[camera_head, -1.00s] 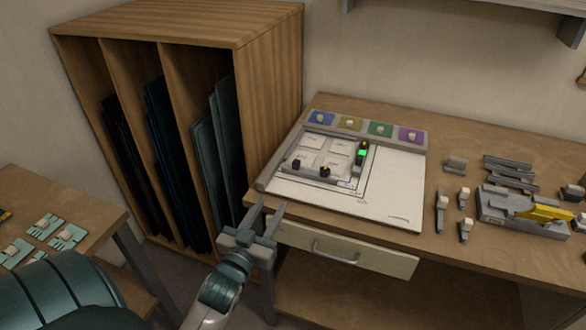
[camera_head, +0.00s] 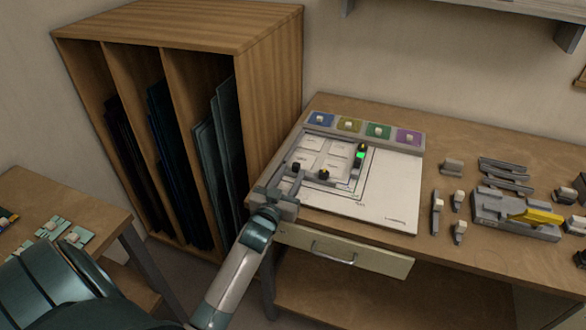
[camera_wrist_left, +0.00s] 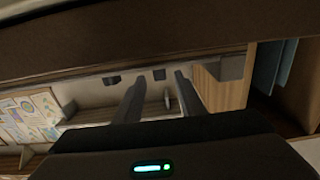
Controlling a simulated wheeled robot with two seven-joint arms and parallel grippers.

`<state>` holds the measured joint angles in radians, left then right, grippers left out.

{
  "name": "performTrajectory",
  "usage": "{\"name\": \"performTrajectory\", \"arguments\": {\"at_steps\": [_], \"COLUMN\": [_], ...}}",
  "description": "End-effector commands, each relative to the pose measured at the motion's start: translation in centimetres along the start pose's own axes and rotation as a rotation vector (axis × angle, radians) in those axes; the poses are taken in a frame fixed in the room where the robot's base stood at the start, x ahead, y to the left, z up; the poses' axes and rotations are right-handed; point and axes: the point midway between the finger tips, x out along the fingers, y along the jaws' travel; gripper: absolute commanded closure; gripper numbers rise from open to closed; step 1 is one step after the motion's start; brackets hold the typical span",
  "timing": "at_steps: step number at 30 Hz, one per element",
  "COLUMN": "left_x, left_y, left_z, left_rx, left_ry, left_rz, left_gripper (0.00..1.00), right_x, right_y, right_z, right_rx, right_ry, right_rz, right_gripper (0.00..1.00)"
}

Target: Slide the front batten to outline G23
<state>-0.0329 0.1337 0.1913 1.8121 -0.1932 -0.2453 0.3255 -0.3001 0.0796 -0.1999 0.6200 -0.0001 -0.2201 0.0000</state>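The panel lies on a white board (camera_head: 385,190) on the bench. Thin dark outlines are drawn on the board around the panel; their labels (camera_head: 361,205) are too small to read, so I cannot tell which is G23. My left gripper (camera_head: 288,172) is open, at the board's near left corner, its fingers pointing toward the batten's left end. Touch cannot be told. The left wrist view shows the two fingers (camera_wrist_left: 160,88) apart, nothing between them. My right gripper is out of view.
A side batten with a green light (camera_head: 359,156) stands at the panel's right. Coloured squares (camera_head: 349,125) line the board's back. Tools and a grey holder with a yellow piece (camera_head: 513,212) lie to the right. A wooden rack (camera_head: 270,80) stands close left; a drawer (camera_head: 345,250) is below.

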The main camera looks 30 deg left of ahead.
Motion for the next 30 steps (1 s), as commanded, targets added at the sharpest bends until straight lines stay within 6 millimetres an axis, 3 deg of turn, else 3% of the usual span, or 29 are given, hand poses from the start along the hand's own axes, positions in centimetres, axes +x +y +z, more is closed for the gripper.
{"name": "performTrajectory", "arguments": {"at_steps": [6,17,21,30], "left_x": [1.7,2.0,2.0,2.4], "left_y": [0.0,0.0,0.0,0.0], "left_z": [-0.1,0.0,0.0,0.0], "left_rx": [0.0,0.0,0.0,0.001], "left_ry": [0.0,0.0,0.0,-0.001], "left_rz": [0.0,0.0,0.0,0.0], "left_gripper": [0.64,0.64,0.98,1.0], "right_x": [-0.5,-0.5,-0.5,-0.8], "right_y": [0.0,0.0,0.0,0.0], "right_z": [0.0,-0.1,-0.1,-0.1], "right_rx": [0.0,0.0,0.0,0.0], "right_ry": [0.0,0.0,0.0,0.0], "right_rz": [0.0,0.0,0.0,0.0], "right_gripper": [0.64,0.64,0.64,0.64]}}
